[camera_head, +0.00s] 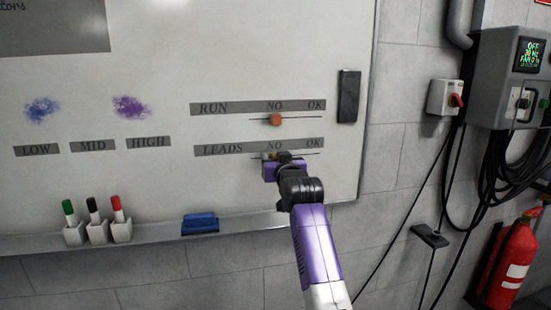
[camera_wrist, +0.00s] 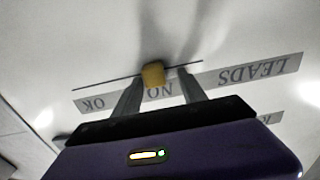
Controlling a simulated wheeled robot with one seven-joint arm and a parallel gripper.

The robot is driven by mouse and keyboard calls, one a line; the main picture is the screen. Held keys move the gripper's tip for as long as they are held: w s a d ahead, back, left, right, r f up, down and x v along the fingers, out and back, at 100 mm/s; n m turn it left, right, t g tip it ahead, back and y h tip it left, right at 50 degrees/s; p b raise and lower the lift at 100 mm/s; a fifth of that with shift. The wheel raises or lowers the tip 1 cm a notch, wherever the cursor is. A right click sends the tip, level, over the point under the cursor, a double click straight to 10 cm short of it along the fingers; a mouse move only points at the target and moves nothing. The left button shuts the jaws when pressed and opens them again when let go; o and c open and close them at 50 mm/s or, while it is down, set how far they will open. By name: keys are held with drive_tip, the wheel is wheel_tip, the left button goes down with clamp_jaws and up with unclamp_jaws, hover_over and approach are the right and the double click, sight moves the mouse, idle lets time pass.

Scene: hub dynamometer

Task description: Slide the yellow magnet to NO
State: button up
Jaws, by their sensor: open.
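The yellow magnet (camera_wrist: 153,73) sits on the thin slide line of the LEADS row, beside the NO label (camera_wrist: 158,92). My gripper (camera_wrist: 160,76) is open, with one finger on each side of the magnet. The magnet looks closer to the finger on the left in the wrist view, and I cannot tell whether they touch. In the head view my gripper (camera_head: 275,160) is at the LEADS row just below NO and hides most of the magnet.
The LEADS strip (camera_head: 220,150) is on the whiteboard (camera_head: 160,60). Above it, an orange magnet (camera_head: 276,120) sits below NO on the RUN line. A dark block (camera_head: 348,96) is at right. The tray below holds markers (camera_head: 93,210) and a blue eraser (camera_head: 200,223).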

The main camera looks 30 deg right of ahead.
drive_tip(key=b+v, duration=0.1)
drive_tip(key=v, duration=0.6)
drive_tip(key=shift+s, duration=0.4)
drive_tip(key=shift+a+r, duration=0.1)
drive_tip(key=shift+a, duration=0.05)
